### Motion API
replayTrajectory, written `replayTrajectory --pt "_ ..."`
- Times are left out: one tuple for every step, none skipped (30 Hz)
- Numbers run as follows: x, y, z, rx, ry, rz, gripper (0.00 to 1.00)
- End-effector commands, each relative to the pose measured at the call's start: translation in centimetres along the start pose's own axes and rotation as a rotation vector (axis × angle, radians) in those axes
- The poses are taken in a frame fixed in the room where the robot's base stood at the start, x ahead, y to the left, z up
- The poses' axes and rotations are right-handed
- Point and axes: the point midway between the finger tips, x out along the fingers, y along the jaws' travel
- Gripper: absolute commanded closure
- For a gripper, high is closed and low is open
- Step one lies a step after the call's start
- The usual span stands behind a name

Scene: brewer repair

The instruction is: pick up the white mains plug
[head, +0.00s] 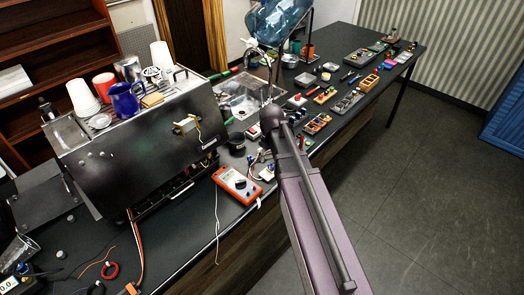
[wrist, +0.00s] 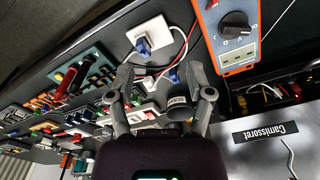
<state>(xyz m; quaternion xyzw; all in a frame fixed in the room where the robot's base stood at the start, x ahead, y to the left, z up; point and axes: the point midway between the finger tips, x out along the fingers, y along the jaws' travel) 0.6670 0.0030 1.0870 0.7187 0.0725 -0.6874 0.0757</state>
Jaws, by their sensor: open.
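I cannot make out the white mains plug for certain. In the wrist view, a white square piece with a blue block (wrist: 148,38) lies on the dark bench beyond my fingertips, with white and red leads curving to its right. Whether it is the plug, I cannot tell. My gripper (wrist: 160,72) is open, and nothing shows held between its fingers. Small parts on the bench show behind and between the fingers. In the head view my arm reaches over the bench and hides most of the gripper and the parts under it.
An orange multimeter (head: 237,184) lies beside the brewer (head: 145,130); it also shows in the wrist view (wrist: 230,35). Cups and a blue mug (head: 125,99) stand on the brewer. Trays of small parts (head: 346,102) crowd the bench's right side. A clear blue tank (head: 280,20) stands behind.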

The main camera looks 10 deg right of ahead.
Motion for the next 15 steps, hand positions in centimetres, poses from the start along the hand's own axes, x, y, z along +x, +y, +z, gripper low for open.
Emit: replayTrajectory --pt "0.0 0.5 -2.2 -0.026 -0.003 -0.001 0.33" --pt "0.0 0.7 -3.1 -0.043 -0.005 -0.001 0.33" --pt "0.1 1.0 -4.4 -0.07 -0.009 -0.002 0.33" --pt "0.2 1.2 -5.4 -0.089 -0.011 -0.003 0.33" --pt "0.2 1.4 -6.3 -0.11 -0.014 -0.004 0.33" --pt "0.3 1.7 -7.7 -0.138 -0.018 -0.005 0.33" --pt "0.3 1.9 -8.6 -0.159 -0.02 -0.006 0.33" --pt "0.4 2.2 -9.6 -0.178 -0.023 -0.007 0.33" --pt "0.5 2.4 -10.7 -0.204 -0.025 -0.008 0.33" --pt "0.5 2.6 -11.5 -0.223 -0.027 -0.009 0.33" --pt "0.5 2.8 -12.2 -0.239 -0.029 -0.01 0.33" --pt "0.6 3.0 -13.1 -0.261 -0.032 -0.011 0.33" --pt "0.6 3.1 -13.7 -0.275 -0.033 -0.012 0.33" --pt "0.6 3.2 -14.2 -0.288 -0.035 -0.013 0.33" --pt "0.6 3.4 -14.8 -0.303 -0.037 -0.014 0.33"
